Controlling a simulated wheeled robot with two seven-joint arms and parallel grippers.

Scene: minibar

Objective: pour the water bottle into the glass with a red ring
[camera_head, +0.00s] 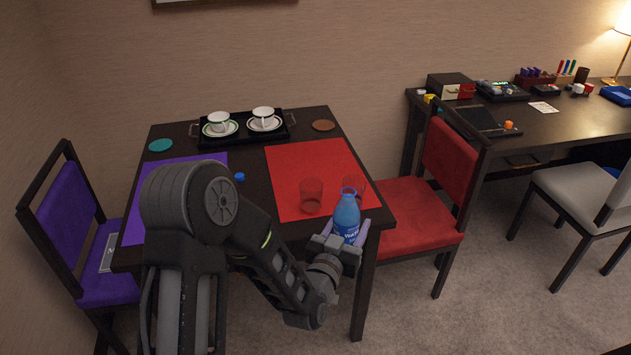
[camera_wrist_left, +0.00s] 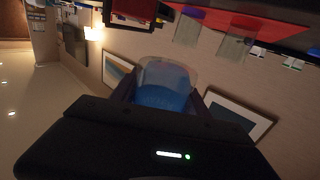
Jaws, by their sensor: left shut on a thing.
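A blue water bottle (camera_head: 346,216) with a label is held near the front right corner of the table, roughly upright. My left gripper (camera_head: 345,231) is shut on it. In the left wrist view the bottle (camera_wrist_left: 166,86) shows as a clear and blue shape between the fingers. Two clear glasses stand on the red mat: a left glass (camera_head: 311,194) and a right glass (camera_head: 357,184), partly hidden behind the bottle. They also show in the left wrist view, inverted. I cannot tell which has a red ring. My right gripper is not in view.
A small blue cap (camera_head: 239,177) lies on the dark table between the purple mat (camera_head: 133,229) and the red mat (camera_head: 285,160). A black tray (camera_head: 243,131) with two cups is at the back. A red chair (camera_head: 402,215) stands close at the right.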

